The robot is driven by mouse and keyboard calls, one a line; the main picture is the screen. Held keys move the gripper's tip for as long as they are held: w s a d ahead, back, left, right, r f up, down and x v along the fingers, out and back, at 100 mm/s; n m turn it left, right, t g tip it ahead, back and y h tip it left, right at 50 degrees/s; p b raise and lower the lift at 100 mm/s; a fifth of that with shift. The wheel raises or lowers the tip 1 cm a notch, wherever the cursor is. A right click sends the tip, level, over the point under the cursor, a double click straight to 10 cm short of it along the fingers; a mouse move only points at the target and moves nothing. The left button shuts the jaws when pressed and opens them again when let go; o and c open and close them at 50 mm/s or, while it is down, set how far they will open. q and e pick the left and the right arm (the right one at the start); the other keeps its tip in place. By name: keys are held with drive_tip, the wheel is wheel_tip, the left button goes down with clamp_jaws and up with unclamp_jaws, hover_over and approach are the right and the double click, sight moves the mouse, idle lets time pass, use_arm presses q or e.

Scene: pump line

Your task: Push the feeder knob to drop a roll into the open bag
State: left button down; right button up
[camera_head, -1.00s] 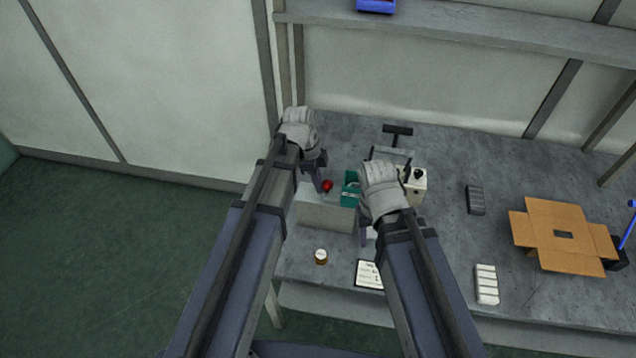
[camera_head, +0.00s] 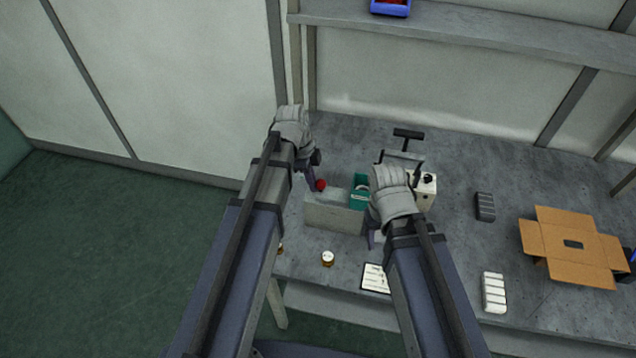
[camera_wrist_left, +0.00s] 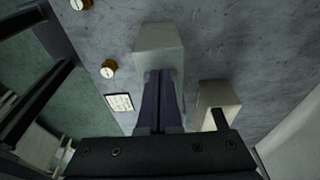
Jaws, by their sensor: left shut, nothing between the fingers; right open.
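The feeder looks like a grey box (camera_head: 333,214) on the bench, with a red knob (camera_head: 320,185) at its upper left side. A green part (camera_head: 359,193) stands at its right. My left gripper (camera_head: 312,186) is shut and empty, its tips right beside the knob; I cannot tell if they touch. In the left wrist view the shut fingers (camera_wrist_left: 158,78) lie over the grey box (camera_wrist_left: 160,42), and the knob is hidden. My right gripper (camera_head: 373,240) is open, at the right end of the box, partly hidden by its own wrist. I cannot make out the bag or a roll.
A white box-shaped device (camera_head: 425,190) stands behind my right gripper. An open carton (camera_head: 572,245) and pale packs (camera_head: 493,292) are at the right, with free bench between.

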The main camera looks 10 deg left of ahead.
use_arm(q)
drive_tip(key=shift+a, duration=2.85)
wheel_tip(320, 180, up, 8)
drive_tip(key=p, duration=0.8)
drive_tip(key=shift+d, duration=0.1)
drive_tip(key=s+d+f+n+y+b, duration=0.1)
drive_tip(key=s+d+f+n+b, duration=0.2)
drive_tip(key=s+d+n, duration=0.4)
drive_tip(key=s+d+f+n+y+b, duration=0.2)
drive_tip(key=s+d+f+n, duration=0.1)
drive_tip(key=s+d+n, duration=0.3)
drive_tip(key=shift+s+d+n+b, duration=0.4)
drive_tip(key=shift+s+n, duration=0.25)
drive_tip(key=shift+n, duration=0.15)
